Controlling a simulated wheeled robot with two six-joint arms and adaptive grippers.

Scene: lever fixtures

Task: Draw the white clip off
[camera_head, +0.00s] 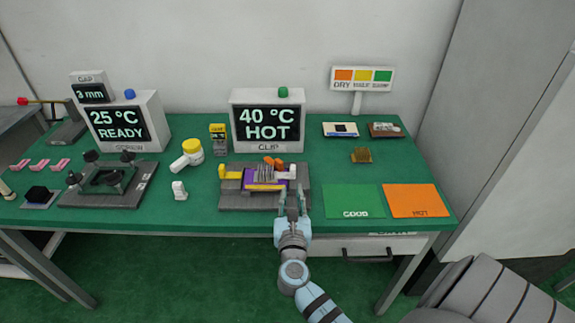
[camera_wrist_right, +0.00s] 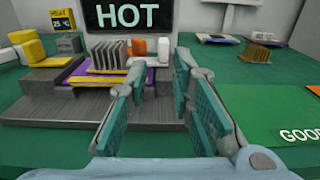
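A white clip (camera_head: 292,172) sits at the right end of the dark fixture (camera_head: 235,201), beside a finned grey heatsink (camera_head: 264,173) and an orange part (camera_head: 277,164). In the right wrist view the white clip (camera_wrist_right: 163,50) stands upright just beyond the fingers. My right gripper (camera_head: 292,197) is open and empty in front of the fixture's right end, with the clip roughly in line between its fingers (camera_wrist_right: 152,80). A yellow clip (camera_head: 230,174) is at the fixture's left end. My left gripper is not in view.
A display reading 40 °C HOT (camera_head: 267,122) stands behind the fixture. A white piece (camera_head: 179,190) and a yellow-and-white tool (camera_head: 188,153) lie to the left. A green GOOD mat (camera_head: 353,198) and an orange mat (camera_head: 415,198) lie to the right.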

